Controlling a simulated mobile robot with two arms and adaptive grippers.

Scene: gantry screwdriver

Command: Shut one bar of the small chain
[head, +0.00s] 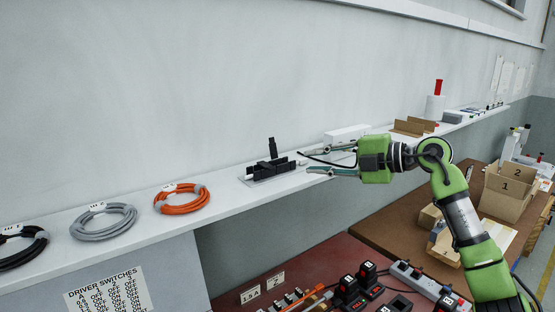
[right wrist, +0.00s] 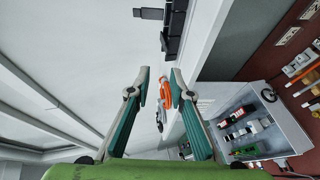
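The small black chain (head: 272,168) lies on a grey base plate on the white shelf. One black bar (head: 272,147) stands up from it, nearly upright; the other bars lie low in a row. My right gripper (head: 308,161) is open and empty, just right of the chain, its fingers pointing left toward it. In the right wrist view, part of the chain (right wrist: 174,32) and the raised bar (right wrist: 149,13) show at the top, beyond the open fingertips (right wrist: 160,82). My left gripper is not in view.
An orange cable coil (head: 182,198), a grey coil (head: 103,222) and a black coil (head: 20,247) lie left along the shelf. A white box (head: 346,134) stands behind the gripper. The wall rises behind the shelf. Below is a red bench (head: 255,262) with switches.

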